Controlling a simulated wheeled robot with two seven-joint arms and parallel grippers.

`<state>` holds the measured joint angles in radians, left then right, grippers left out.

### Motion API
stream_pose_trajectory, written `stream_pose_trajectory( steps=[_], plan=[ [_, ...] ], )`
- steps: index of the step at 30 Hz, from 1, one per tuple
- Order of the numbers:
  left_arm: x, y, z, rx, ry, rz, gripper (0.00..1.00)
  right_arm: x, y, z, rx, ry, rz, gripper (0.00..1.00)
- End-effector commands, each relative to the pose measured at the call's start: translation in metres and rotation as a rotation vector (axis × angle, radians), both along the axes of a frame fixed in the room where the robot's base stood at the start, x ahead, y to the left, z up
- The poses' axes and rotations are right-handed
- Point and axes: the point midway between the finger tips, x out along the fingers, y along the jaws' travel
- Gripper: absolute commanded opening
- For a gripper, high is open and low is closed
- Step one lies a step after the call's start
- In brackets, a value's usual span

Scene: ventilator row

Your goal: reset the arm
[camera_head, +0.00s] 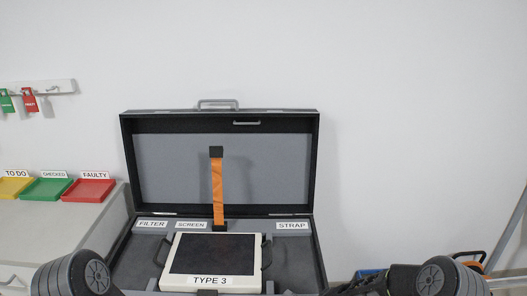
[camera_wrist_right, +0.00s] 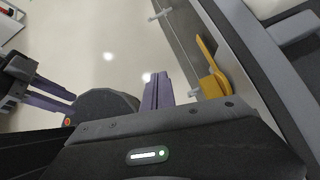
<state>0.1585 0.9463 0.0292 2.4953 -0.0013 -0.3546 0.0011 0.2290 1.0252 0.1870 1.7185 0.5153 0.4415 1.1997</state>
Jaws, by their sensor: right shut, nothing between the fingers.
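My right gripper (camera_wrist_right: 157,76) shows in the right wrist view with its purple fingers together and nothing between them. It points over a pale floor. Another set of purple fingers, my left gripper (camera_wrist_right: 62,99), shows at the left of that view; whether it is open or shut is unclear. In the head view only dark rounded joints of my arms show at the bottom left and bottom right; neither gripper's fingers show there.
An open case (camera_head: 290,175) holds a white TYPE 3 screen unit (camera_head: 215,255); an orange strap (camera_head: 218,190) runs up its lid. Yellow (camera_head: 12,188), green (camera_head: 45,189) and red (camera_head: 88,190) trays sit on the left counter (camera_head: 60,225). A yellow part (camera_wrist_right: 212,80) is near my right gripper.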

Motion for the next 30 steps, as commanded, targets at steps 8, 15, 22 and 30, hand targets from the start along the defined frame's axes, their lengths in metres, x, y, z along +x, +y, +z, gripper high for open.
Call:
stream_pose_trajectory(
  steps=[8, 15, 22, 30],
  plan=[
    [0.0, 0.0, 0.0, 0.0, 0.0, 0.0, 0.29, -0.181, -0.05, -0.068, -0.338, -0.573, 0.996, 0.0],
    [0.0, 0.0, 0.0, 0.0, 0.0, 0.0, 0.29, -0.24, -0.059, -0.06, -0.365, -0.837, 1.404, 0.0],
    [0.0, 0.0, 0.0, 0.0, 0.0, 0.0, 0.29, -0.243, -0.059, -0.059, -0.366, -0.855, 1.428, 0.0],
    [0.0, 0.0, 0.0, 0.0, 0.0, 0.0, 0.29, -0.242, -0.058, -0.059, -0.365, -0.854, 1.426, 0.0]
  ],
)
